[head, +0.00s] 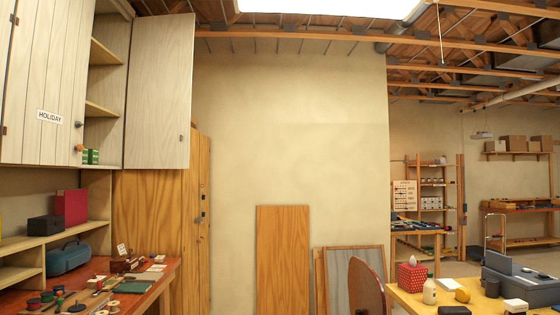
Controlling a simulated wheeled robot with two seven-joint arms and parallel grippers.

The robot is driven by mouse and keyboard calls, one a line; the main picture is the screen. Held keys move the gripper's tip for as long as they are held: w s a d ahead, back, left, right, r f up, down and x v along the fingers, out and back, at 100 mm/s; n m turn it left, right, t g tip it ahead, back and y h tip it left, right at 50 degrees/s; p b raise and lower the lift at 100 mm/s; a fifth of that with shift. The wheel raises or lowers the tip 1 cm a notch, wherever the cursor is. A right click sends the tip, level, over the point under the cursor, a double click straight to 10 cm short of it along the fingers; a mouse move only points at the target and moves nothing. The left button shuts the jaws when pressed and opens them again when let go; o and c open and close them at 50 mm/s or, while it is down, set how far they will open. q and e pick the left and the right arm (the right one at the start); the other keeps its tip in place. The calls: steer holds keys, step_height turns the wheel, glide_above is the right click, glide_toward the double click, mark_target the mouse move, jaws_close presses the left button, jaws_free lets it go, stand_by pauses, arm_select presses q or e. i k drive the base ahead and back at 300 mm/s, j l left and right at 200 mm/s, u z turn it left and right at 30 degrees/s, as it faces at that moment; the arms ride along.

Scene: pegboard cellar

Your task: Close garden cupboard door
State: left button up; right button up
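A pale wooden wall cupboard hangs at the upper left of the head view. Its right-hand door (158,90) stands wide open, swung out to the right. No label shows on this door's visible face, so I cannot read whether it is the garden one. A small dark fitting (181,137) shows near its outer edge. The left-hand door (40,75) is shut and carries a "HOLIDAY" label (50,117). Neither of my grippers is in view.
Below stands a red-brown workbench (150,289) with a blue toolbox (68,257), spools and small tools. A tall wooden cupboard (150,225) is beside it. Boards (283,255) lean on the wall. A chair (368,285) and a yellow table (470,297) with clutter stand at right.

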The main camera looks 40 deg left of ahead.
mark_target(159, 100)
steer(key=i+j+u, duration=0.7)
steer(key=i+u, duration=0.2)
steer(key=i, duration=0.15)
steer(key=i+u, duration=0.4)
steer(key=i, duration=1.7)
steer(key=i+l+u, duration=0.1)
steer(key=i+u, duration=0.25)
steer(key=i, duration=0.25)
steer(key=i+l+u, duration=0.4)
steer(key=i, duration=0.2)
steer(key=i+l+u, duration=0.35)
steer(key=i, duration=0.2)
